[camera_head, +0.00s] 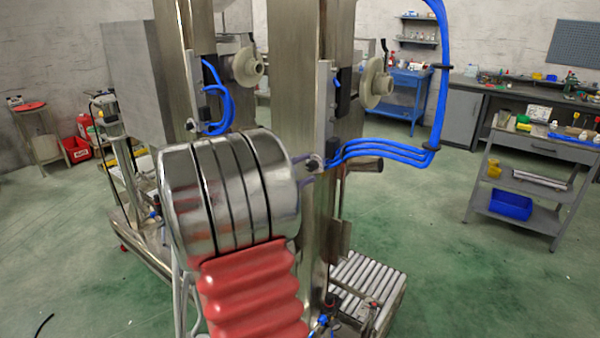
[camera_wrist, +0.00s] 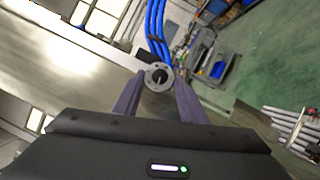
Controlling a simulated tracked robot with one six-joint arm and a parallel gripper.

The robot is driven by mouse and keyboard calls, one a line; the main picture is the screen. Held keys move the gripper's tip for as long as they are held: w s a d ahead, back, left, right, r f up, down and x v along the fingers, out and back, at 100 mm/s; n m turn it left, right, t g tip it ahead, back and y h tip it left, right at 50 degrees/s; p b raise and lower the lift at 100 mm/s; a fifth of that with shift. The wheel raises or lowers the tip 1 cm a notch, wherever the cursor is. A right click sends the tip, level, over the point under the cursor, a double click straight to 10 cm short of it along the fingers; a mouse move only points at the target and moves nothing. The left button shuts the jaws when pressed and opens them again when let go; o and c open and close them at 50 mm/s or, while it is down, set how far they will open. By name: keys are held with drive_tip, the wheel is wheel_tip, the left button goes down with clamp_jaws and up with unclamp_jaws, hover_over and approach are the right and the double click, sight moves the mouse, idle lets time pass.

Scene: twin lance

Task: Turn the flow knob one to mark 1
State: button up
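A small round grey knob (camera_head: 315,162) with a dark centre sits low on the right steel column, beside the blue hoses. It also shows in the wrist view (camera_wrist: 159,76), where a pale pin stands in its centre. My gripper (camera_wrist: 160,84) has its two purple fingers apart, with the knob between or just past their tips. I cannot tell whether they touch it. In the head view my gripper (camera_head: 302,172) is mostly hidden behind my silver wrist, with the tips close to the knob. No number marks are readable.
Two larger cream round knobs (camera_head: 248,67) (camera_head: 378,84) sit higher on the columns. Blue hoses (camera_head: 390,150) loop close to the right of the small knob. A roller conveyor (camera_head: 368,285) lies below. A side table (camera_head: 530,145) stands at right across open green floor.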

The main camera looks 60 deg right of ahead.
drive_tip(key=v, duration=1.3)
drive_tip(key=shift+w+a+f, duration=0.2)
drive_tip(key=shift+a, duration=0.1)
drive_tip(key=shift+d, duration=0.1)
drive_tip(key=s+a+f+n+t+y, duration=0.25)
drive_tip(key=f+y, duration=0.25)
drive_tip(key=f, duration=0.6)
drive_tip(key=s+a+f+t+y, duration=0.2)
drive_tip(key=a+f+y, duration=0.25)
drive_tip(key=a, duration=0.55)
drive_tip(key=a+r+t+y, duration=0.3)
drive_tip(key=a+t, duration=0.2)
drive_tip(key=a, duration=0.8)
drive_tip(key=a+r+t+y, duration=0.4)
drive_tip(key=a+t, duration=0.2)
drive_tip(key=a, duration=0.7)
drive_tip(key=shift+w, duration=0.3)
